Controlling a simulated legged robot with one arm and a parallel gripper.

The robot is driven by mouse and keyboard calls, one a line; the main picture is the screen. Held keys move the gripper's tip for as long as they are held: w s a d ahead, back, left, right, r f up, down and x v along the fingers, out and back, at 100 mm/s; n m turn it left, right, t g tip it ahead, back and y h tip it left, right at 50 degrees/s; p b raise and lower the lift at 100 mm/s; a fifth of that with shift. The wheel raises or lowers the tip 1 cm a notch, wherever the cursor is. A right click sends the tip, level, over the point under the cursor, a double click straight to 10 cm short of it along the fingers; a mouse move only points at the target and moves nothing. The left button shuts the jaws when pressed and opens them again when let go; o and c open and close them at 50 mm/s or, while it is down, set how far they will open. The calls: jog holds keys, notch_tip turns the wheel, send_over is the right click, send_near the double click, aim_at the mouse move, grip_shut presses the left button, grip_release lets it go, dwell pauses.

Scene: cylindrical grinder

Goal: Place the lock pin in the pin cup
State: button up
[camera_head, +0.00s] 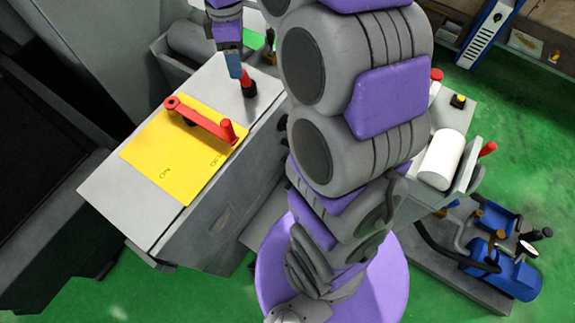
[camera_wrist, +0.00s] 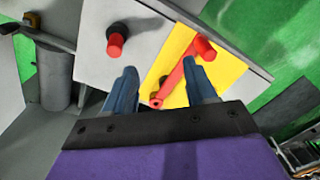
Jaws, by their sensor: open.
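A red pin (camera_head: 245,78), which looks like the lock pin, stands upright with its lower end in a short black cup (camera_head: 249,90) on the grey cabinet top. In the wrist view the red pin (camera_wrist: 116,44) and black cup (camera_wrist: 121,32) show beyond my left finger, outside the gap between the fingers. My gripper (camera_head: 233,66) is close to the pin in the head view. In the wrist view my gripper (camera_wrist: 160,69) has its blue fingers spread, with nothing held between them. How deep the pin sits in the cup cannot be told.
A yellow ON/OFF plate (camera_head: 150,145) with a red lever (camera_head: 203,121) lies on the grey cabinet top (camera_head: 125,200) beside the cup. A white cylinder (camera_head: 440,158) and a blue pump (camera_head: 505,270) are at right. Green floor surrounds the machine.

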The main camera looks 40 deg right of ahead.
jog(key=s+a+f+m, duration=0.1)
jog(key=s+m, duration=0.3)
jog(key=s, duration=0.6)
jog(key=s+a+f+m+g, duration=0.1)
jog(key=s+a+f+m, duration=0.1)
jog(key=s, duration=0.7)
jog(key=s+a+f+m, duration=0.1)
jog(key=s+a+m, duration=0.2)
jog(key=s+m, duration=0.3)
jog(key=s, duration=0.4)
jog(key=shift+s+f, duration=0.25)
jog(key=shift+s, duration=0.05)
jog(key=shift+o, duration=0.2)
